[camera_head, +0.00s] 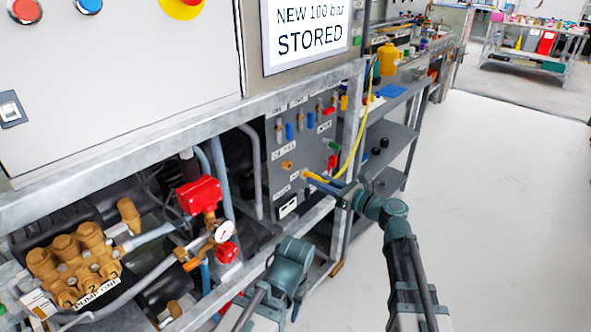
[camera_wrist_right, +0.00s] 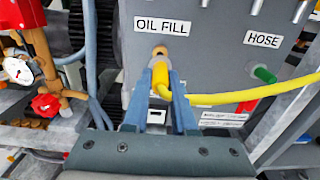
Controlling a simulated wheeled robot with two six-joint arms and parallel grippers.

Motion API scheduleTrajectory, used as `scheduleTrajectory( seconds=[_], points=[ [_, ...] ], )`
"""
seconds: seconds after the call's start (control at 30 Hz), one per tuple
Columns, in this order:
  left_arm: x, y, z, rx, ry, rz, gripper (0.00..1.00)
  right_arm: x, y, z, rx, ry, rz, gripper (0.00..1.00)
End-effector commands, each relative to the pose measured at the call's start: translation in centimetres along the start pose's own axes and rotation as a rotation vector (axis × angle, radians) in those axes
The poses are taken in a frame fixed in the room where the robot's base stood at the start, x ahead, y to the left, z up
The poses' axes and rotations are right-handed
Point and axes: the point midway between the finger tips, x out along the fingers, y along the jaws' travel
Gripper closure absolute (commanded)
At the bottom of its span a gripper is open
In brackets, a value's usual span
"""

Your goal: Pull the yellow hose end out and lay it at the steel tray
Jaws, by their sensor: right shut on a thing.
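My right gripper (camera_head: 318,180) is at the grey panel on the frame. In the right wrist view its two blue fingers (camera_wrist_right: 160,95) are shut on the yellow hose end (camera_wrist_right: 160,76). The hose end sits at the brass port (camera_wrist_right: 159,53) under the OIL FILL label; how deep it goes in cannot be told. The yellow hose (camera_wrist_right: 225,98) runs off to the right. In the head view the hose (camera_head: 355,145) climbs beside the frame post towards a yellow container (camera_head: 389,58). I cannot pick out the steel tray with certainty.
A green fitting (camera_wrist_right: 264,74) under the HOSE label sits right of the port. Red valves (camera_head: 199,195) and a gauge stand left. Grey shelves (camera_head: 395,135) stand right; the floor beyond is clear.

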Motion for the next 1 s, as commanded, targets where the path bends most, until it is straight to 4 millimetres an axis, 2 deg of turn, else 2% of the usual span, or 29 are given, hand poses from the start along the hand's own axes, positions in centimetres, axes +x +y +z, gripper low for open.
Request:
scheduleTrajectory(
  seconds=[0.7, 1.0],
  points=[
    [0.0, 0.0, 0.0, 0.0, 0.0, 0.0, 0.5, -2.1, 0.0, 0.0, 0.0, 0.0, 0.0, 1.0],
    [0.0, 0.0, 0.0, 0.0, 0.0, 0.0, 0.5, -2.4, 0.0, 0.0, 0.0, 0.0, 0.0, 1.0]
  ],
)
